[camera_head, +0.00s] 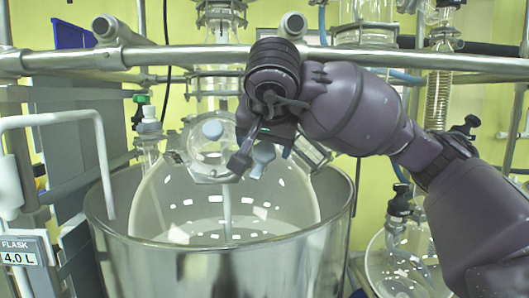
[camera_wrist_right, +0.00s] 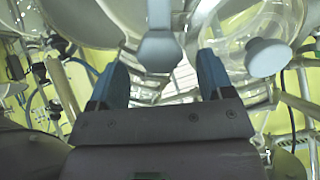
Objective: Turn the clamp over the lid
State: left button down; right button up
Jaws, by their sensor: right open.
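The glass flask (camera_head: 170,195) sits inside a steel pot, with its lid (camera_head: 208,155) on top under a metal clamp ring. My right gripper (camera_head: 260,150) is above the lid's right side. In the wrist view its two blue fingers (camera_wrist_right: 161,80) are apart, with the handle in line with the gap between them; contact is not visible. My right gripper and arm hide part of the lid. My left gripper is out of view.
The steel pot (camera_head: 210,270) surrounds the flask. A horizontal metal rail (camera_head: 190,56) crosses behind my right gripper. Other glassware (camera_head: 398,262) stands at the lower right. A 4.0 L label (camera_head: 18,258) is at the lower left.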

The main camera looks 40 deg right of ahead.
aim_at(265, 148)
jog(key=shift+x, duration=1.7)
jog(key=c, duration=0.9)
